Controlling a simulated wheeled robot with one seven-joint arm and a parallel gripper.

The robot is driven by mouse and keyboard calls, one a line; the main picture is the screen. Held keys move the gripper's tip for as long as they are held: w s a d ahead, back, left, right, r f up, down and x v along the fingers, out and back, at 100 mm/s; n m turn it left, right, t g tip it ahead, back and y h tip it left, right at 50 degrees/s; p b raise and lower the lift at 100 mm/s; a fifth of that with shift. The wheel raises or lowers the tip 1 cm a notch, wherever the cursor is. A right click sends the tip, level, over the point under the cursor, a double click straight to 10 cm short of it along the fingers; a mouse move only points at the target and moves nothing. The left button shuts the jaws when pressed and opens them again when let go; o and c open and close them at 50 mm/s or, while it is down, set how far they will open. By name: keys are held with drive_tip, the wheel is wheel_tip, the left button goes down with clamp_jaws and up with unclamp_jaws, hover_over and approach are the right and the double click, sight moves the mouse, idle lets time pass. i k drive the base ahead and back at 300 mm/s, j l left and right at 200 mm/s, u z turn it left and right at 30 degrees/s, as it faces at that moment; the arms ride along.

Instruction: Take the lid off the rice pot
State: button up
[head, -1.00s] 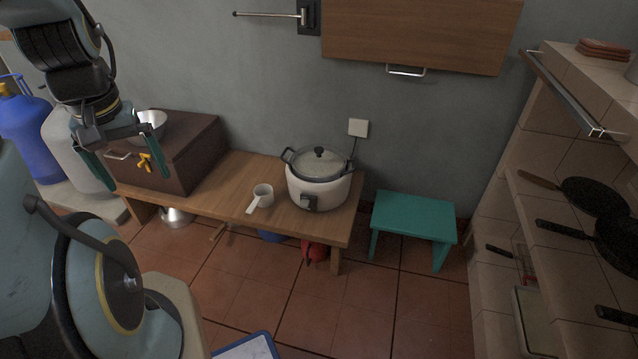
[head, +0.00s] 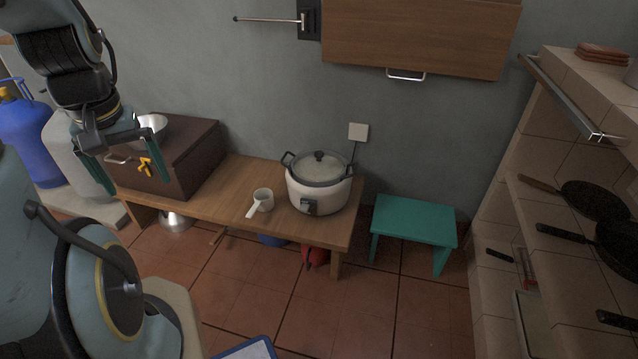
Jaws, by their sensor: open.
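The rice pot (head: 318,194) is a white cooker with dark side handles, standing upright on the right end of a low wooden bench. Its pale lid (head: 320,168) with a dark rim sits on top, and a black knob (head: 319,156) stands at the lid's middle. My gripper (head: 130,182) is open and empty at the left, its green fingers apart. It hangs in front of the dark brown box, well to the left of the pot and not touching it.
The wooden bench (head: 225,195) also holds a white dipper (head: 263,199) left of the pot and a brown box (head: 190,168) with a metal bowl (head: 152,127). A green stool (head: 413,220) stands to the right. A wooden cabinet (head: 420,35) hangs above.

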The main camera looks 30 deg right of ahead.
sight(313, 165)
drive_tip(key=i+l, duration=0.85)
drive_tip(key=l, duration=0.15)
